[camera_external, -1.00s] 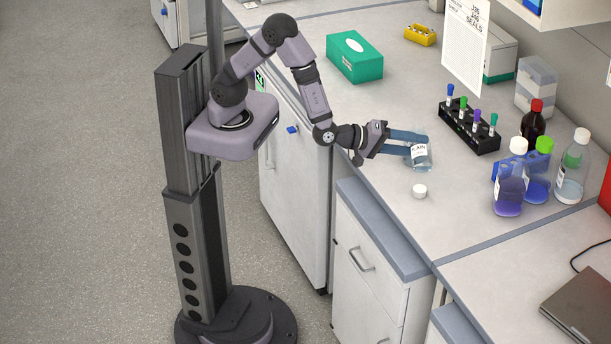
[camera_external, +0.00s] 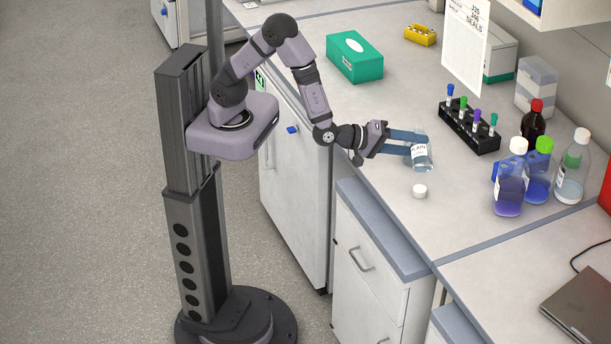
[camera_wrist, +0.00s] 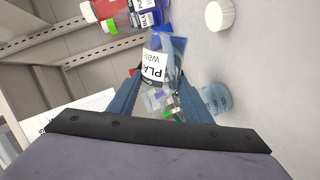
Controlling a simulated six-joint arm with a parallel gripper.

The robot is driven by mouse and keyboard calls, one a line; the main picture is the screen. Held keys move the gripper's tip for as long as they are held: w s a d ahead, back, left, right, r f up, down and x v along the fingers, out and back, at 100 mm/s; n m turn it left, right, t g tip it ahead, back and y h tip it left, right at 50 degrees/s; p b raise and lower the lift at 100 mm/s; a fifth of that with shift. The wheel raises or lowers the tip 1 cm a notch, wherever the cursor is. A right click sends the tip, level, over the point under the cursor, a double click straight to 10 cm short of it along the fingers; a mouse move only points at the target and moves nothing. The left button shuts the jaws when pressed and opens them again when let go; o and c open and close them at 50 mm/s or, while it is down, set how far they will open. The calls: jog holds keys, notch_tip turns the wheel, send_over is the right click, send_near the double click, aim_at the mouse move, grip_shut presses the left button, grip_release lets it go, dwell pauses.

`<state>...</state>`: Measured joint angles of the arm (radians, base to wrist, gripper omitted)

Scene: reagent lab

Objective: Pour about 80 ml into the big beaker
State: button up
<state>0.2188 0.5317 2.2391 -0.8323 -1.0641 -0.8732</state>
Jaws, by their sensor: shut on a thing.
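My gripper (camera_external: 408,142) is shut on a clear bottle (camera_external: 423,163) with a white label and holds it at the bench's front part, tilted. In the wrist view, the bottle (camera_wrist: 178,47) sits between the blue fingers (camera_wrist: 165,95); its label reads "PLA..." and "Wate...", and it holds bluish liquid. A clear, bluish glass vessel (camera_wrist: 217,95) shows beside the right finger in the wrist view, partly hidden; I cannot tell whether it is the big beaker. No beaker stands out clearly in the external view.
A white cap (camera_external: 419,191) lies on the bench near the bottle. A black tube rack (camera_external: 470,133) stands behind, with several capped bottles, including a purple one (camera_external: 509,190), to the right. A green box (camera_external: 354,57) is farther back.

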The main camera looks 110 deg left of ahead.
jog(key=shift+r, duration=0.15)
notch_tip(320, 180, up, 2)
jog(key=m+p, duration=0.1)
jog(key=p, duration=0.1)
jog(key=shift+r+m+y+p, duration=0.1)
jog(key=shift+m+y+p, duration=0.2)
jog(key=shift+y, duration=0.1)
jog(key=shift+s+a+r+m+p, duration=0.1)
jog(key=shift+a+r+m+p, duration=0.15)
jog(key=shift+m, duration=0.45)
jog(key=shift+f+m+y, duration=0.15)
jog(key=shift+m+y, duration=0.35)
jog(key=shift+m, duration=0.3)
jog(key=f+m+b, duration=0.1)
jog(key=d+f+m+b, duration=0.1)
jog(key=f, duration=0.1)
jog(key=f+m+y+b, duration=0.1)
jog(key=f, duration=0.1)
jog(key=shift+w+d+b, duration=0.25)
jog(key=shift+w+b, duration=0.1)
jog(key=shift+w+d+r+m+t+y+p, duration=0.2)
jog(key=shift+d+r+m+t+y+p, duration=0.15)
jog(key=shift+m, duration=0.65)
jog(key=shift+w+d+r+m+p, duration=0.1)
jog(key=shift+d+r+m+p, duration=0.3)
jog(key=shift+m, duration=0.5)
jog(key=shift+a+r, duration=0.1)
